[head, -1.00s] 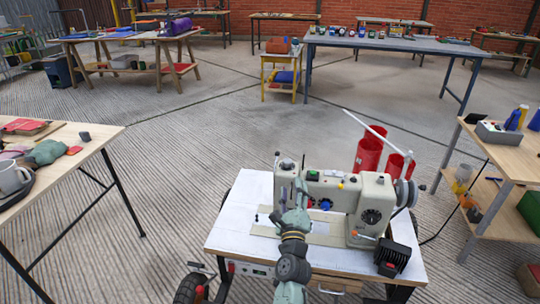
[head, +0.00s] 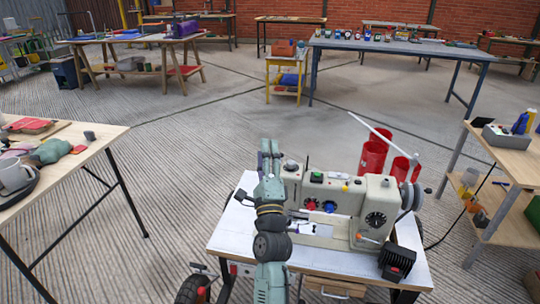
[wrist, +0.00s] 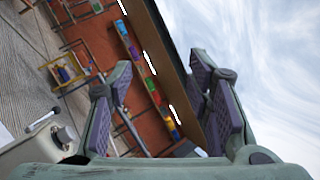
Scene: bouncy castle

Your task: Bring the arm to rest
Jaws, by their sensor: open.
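My arm rises in the head view over the left part of a white-topped cart (head: 225,238). My gripper (head: 270,150) is at its upper end, pointing away from me. In the wrist view my gripper (wrist: 160,68) is open and empty, its two padded fingers well apart with only the distant wall and sky between them. A cream sewing machine (head: 340,195) stands on the cart just right of my arm. My arm hides part of the cart top and the machine's left side.
A table with a mug (head: 15,178) is at the left. A wooden shelf unit (head: 500,160) stands at the right. Red cylinders (head: 374,155) stand behind the machine. A blue table (head: 400,46) is farther back. The floor (head: 190,130) beyond the cart is open.

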